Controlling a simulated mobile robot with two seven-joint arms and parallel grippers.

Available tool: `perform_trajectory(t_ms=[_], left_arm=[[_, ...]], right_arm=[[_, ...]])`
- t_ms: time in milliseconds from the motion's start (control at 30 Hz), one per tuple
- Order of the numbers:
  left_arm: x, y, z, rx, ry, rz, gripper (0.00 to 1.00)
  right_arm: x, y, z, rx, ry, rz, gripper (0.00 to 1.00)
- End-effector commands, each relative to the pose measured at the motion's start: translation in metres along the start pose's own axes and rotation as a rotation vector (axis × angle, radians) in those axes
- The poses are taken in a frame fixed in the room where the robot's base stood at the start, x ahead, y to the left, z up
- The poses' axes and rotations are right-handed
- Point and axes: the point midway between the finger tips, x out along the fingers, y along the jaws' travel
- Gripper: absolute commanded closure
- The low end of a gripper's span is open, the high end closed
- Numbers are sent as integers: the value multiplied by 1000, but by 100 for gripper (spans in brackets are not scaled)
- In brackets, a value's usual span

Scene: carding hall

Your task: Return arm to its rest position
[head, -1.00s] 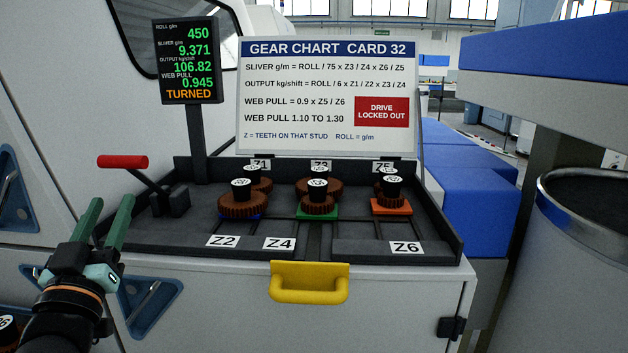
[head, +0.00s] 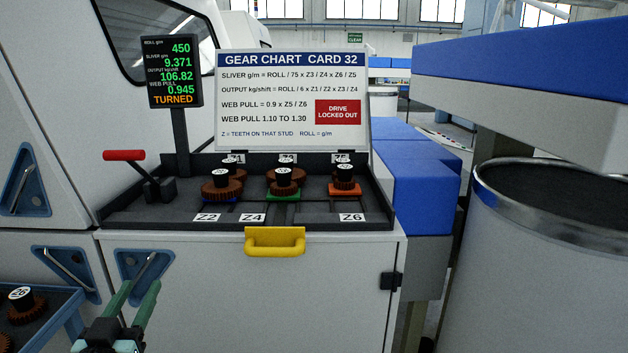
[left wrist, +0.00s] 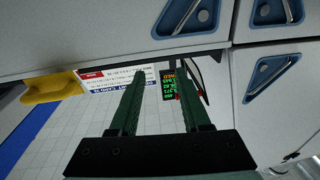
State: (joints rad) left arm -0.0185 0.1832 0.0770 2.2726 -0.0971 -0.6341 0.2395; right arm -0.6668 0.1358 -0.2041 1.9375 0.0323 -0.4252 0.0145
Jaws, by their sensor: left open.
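My left gripper (head: 134,294) is at the lower left of the head view, in front of the white machine cabinet (head: 330,300). Its two green fingers are apart with nothing between them. It is below and clear of the gear tray (head: 165,217). In the left wrist view the open fingers (left wrist: 160,85) are also empty. My right gripper does not show.
Brown gears with black hubs sit in the gear tray, with a red-handled lever (head: 124,155) at its left. A yellow handle (head: 275,250) sticks out in front. A blue-edged cart (head: 62,312) with gears stands lower left. A large metal can (head: 478,230) stands right.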

Motion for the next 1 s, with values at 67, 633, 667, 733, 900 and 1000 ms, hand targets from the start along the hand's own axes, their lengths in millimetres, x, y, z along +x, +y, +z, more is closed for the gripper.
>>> perform_trajectory(t_ms=[67,633,667,733,900,1000], left_arm=[[-11,16,50,16,-123,46,53],[-240,106,304,41,-782,326,53],[-246,107,307,41,-793,331,53],[-255,109,311,40,-809,338,53],[-259,110,314,39,-815,341,53],[-258,110,314,39,-814,341,53]], right_arm=[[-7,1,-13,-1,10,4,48],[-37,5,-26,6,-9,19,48],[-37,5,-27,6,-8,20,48],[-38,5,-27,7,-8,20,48],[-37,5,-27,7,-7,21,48],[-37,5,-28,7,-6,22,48]])
